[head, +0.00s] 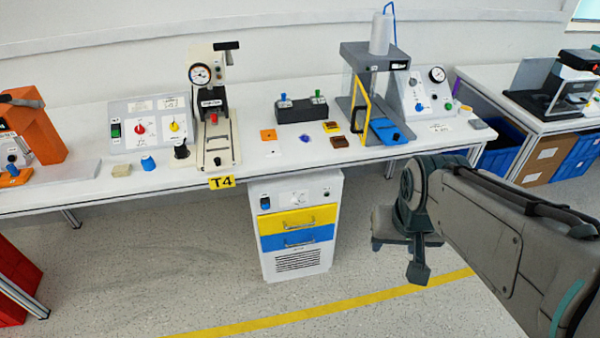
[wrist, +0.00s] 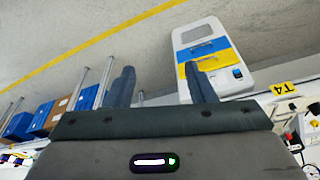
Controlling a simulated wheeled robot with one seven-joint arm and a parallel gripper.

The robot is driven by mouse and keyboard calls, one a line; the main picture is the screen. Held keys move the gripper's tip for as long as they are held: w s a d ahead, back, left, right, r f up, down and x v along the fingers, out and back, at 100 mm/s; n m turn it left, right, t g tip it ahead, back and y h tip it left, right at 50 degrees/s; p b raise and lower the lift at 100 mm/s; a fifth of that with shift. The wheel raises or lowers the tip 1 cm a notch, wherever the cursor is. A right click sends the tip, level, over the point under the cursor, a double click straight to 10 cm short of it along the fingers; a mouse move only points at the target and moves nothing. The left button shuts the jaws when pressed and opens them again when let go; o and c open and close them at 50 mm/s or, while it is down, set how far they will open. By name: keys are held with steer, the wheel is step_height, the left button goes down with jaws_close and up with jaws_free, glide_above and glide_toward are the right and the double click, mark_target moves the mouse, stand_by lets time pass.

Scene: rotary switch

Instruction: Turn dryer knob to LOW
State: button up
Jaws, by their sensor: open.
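The dryer (head: 296,252) is a white cabinet under the table edge, with a yellow and a blue drawer front and a vent grille. Its knob (head: 298,198) is a small pale dial on the top panel, right of a blue switch (head: 265,202). The knob's setting is too small to read. My gripper (head: 398,258) hangs in the air to the right of the dryer, apart from it. In the wrist view, the two fingers (wrist: 160,86) are spread and empty. The dryer also shows there (wrist: 203,38), beyond the right finger; its knob is not clear.
A long white table (head: 120,185) with a T4 label runs above the dryer and carries several devices. A second table (head: 520,125) with blue bins below stands at the right. Red bins (head: 15,265) are at the far left. The floor before the dryer is clear.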

steer(key=w+a+f+m+t+y+b, duration=0.1)
steer(key=w+a+f+b, duration=0.1)
steer(key=w+f, duration=0.55)
steer(key=w+a+f+m+t+b, duration=0.1)
steer(key=w+a+f+b, duration=0.15)
steer(key=w+f, duration=0.5)
steer(key=w+a+f+m+t+y+b, duration=0.1)
steer(key=w+a+f+m+y, duration=0.15)
steer(key=a+f, duration=0.2)
steer(key=w+a+f+m+y+b, duration=0.1)
steer(key=w+a+f, duration=0.2)
steer(key=f, duration=0.3)
steer(key=w+a+f+m+t+y+b, duration=0.1)
steer(key=w+a+f+b, duration=0.1)
steer(key=a+f, duration=0.3)
steer(key=m+t+h+b, duration=0.1)
steer(key=m+t+b, duration=0.75)
steer(key=m, duration=1.25)
glide_toward(295, 203)
steer(key=w, duration=0.2)
steer(key=w+a+f+t+p, duration=0.1)
steer(key=w, duration=0.2)
steer(key=w+a+t+p, duration=0.1)
steer(key=w, duration=0.2)
steer(key=shift+a+f, duration=0.2)
steer(key=shift+f, duration=0.2)
steer(key=shift+s, duration=0.1)
steer(key=c, duration=1)
